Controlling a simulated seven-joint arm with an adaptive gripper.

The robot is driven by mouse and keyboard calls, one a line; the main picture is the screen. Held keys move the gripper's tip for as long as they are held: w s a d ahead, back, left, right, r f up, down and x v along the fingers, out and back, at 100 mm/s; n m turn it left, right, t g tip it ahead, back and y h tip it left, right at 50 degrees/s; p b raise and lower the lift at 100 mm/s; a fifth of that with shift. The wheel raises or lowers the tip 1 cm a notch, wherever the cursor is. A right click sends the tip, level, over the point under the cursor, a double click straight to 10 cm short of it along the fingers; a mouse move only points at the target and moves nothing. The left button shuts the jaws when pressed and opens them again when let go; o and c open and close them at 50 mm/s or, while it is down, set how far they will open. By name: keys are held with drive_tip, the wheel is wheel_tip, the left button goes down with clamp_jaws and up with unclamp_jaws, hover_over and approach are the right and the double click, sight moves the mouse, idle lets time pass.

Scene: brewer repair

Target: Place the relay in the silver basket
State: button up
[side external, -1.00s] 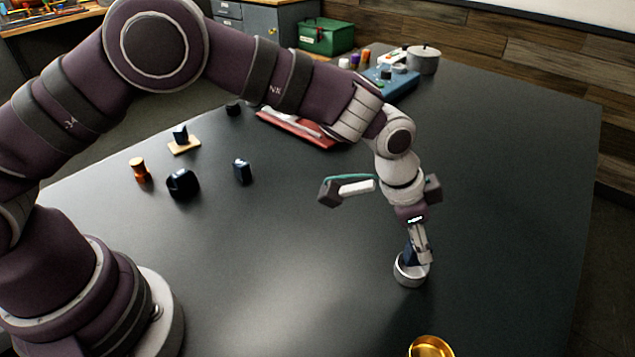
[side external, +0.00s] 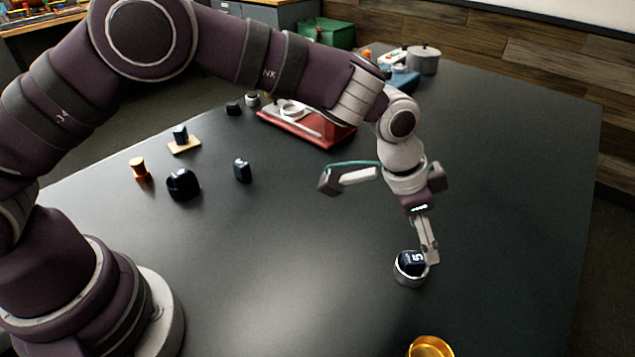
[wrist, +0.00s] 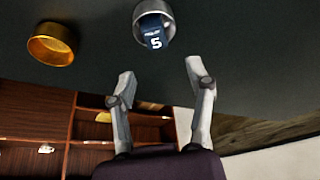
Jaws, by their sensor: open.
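The relay (side external: 411,262), a dark blue block marked with a white 5, sits tilted in the silver basket (side external: 409,281), its top above the rim. In the wrist view the relay (wrist: 153,33) also shows inside the silver basket (wrist: 139,12), part of it sticking out past the rim. My gripper (side external: 431,262) is at the right side of the basket in the side view, close to its rim; I cannot tell whether it touches. In the wrist view my gripper (wrist: 160,70) has its two fingers spread with nothing between them.
A gold basket (side external: 431,347) stands near the front edge; it also shows in the wrist view (wrist: 52,44). Another dark block (side external: 242,170), a black rounded object (side external: 183,184) and an orange cylinder (side external: 139,168) stand to the left. The table around the basket is clear.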

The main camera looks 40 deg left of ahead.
sight(413, 257)
drive_tip(key=s+a+r+n+t+y, duration=0.1)
drive_tip(key=s+a+r+n, duration=0.1)
drive_tip(key=a+r, duration=0.5)
drive_tip(key=s+a+r+n+t+y, duration=0.1)
drive_tip(key=s+a+r+n, duration=0.15)
drive_tip(key=a+r, duration=0.45)
drive_tip(key=s+a+n+y, duration=0.1)
drive_tip(key=s+a+n, duration=0.3)
drive_tip(key=s+a, duration=0.4)
drive_tip(key=s, duration=0.4)
drive_tip(key=shift+s+a+f, duration=0.2)
drive_tip(key=shift+a, duration=0.2)
drive_tip(key=shift+n, duration=0.25)
